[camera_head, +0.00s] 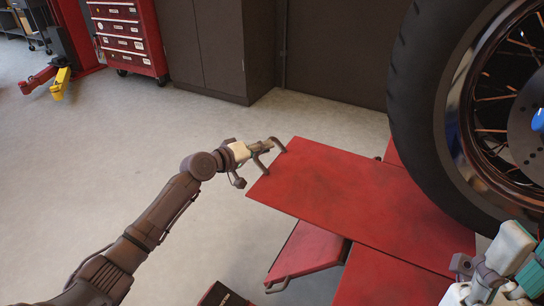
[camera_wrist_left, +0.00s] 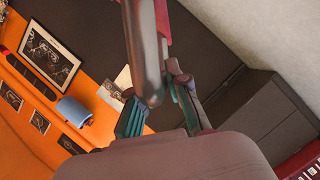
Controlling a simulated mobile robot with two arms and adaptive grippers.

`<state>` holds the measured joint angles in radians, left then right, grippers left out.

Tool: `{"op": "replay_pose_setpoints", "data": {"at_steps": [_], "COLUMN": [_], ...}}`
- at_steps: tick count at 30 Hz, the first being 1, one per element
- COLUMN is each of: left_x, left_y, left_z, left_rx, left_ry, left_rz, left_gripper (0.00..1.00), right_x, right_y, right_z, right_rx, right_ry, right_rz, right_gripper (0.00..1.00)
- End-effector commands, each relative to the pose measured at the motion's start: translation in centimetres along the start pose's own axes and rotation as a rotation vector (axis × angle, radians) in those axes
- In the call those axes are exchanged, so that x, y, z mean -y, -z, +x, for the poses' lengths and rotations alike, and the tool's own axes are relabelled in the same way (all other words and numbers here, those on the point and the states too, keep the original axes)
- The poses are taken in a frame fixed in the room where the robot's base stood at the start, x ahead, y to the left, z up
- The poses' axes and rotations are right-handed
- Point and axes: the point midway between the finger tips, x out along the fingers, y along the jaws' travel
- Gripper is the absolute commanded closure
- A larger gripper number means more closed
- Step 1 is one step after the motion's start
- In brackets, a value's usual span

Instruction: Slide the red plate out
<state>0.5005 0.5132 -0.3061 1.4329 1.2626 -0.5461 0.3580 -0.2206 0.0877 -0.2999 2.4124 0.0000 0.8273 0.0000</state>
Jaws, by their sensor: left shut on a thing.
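The flat red plate (camera_head: 350,190) lies on the lift beside the motorcycle wheel, its left end reaching out over the floor. My left gripper (camera_head: 264,156) is at the plate's left end, shut on the dark handle there. In the left wrist view the gripper's teal-padded fingers (camera_wrist_left: 158,105) sit on either side of the handle's rounded bar (camera_wrist_left: 147,50). My right gripper (camera_head: 500,268) shows partly at the lower right, below the wheel; its fingertips are not clear.
The motorcycle wheel (camera_head: 420,110) stands close to the plate's right side. A lower red ramp (camera_head: 310,247) with its own handle lies beneath. Grey cabinets (camera_head: 215,45) and a red tool chest (camera_head: 130,38) stand at the back.

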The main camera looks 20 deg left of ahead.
Motion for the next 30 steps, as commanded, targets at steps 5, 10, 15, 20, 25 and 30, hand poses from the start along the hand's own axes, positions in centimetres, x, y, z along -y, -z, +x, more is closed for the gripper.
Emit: {"op": "replay_pose_setpoints", "data": {"at_steps": [5, 10, 15, 20, 25, 30], "left_x": [0.64, 0.61, 0.61, 0.57, 0.51, 0.52], "left_y": [0.55, 0.63, 0.61, 0.60, 0.59, 0.59], "left_z": [-0.23, -0.27, -0.27, -0.26, -0.25, -0.54], "left_rx": [-0.001, -0.001, -0.001, 0.000, 0.000, 0.000], "left_ry": [0.003, 0.003, 0.003, 0.003, 0.001, 0.001], "left_rz": [0.000, 0.000, 0.000, 0.000, 0.000, 0.000], "left_gripper": [1.00, 1.00, 1.00, 0.59, 0.59, 0.59], "right_x": [0.01, 0.02, 0.02, 0.03, 0.03, -0.01], "right_y": [-0.11, -0.12, -0.11, -0.11, -0.11, -0.13], "right_z": [0.20, 0.32, 0.33, 0.33, 0.33, 0.25], "right_rx": [-0.016, -0.017, -0.017, -0.017, -0.017, -0.015], "right_ry": [0.007, 0.007, 0.007, 0.008, 0.008, 0.006], "right_rz": [-0.002, -0.002, -0.002, -0.002, -0.002, -0.003], "right_gripper": [0.57, 0.57, 0.57, 0.57, 0.57, 0.57]}}
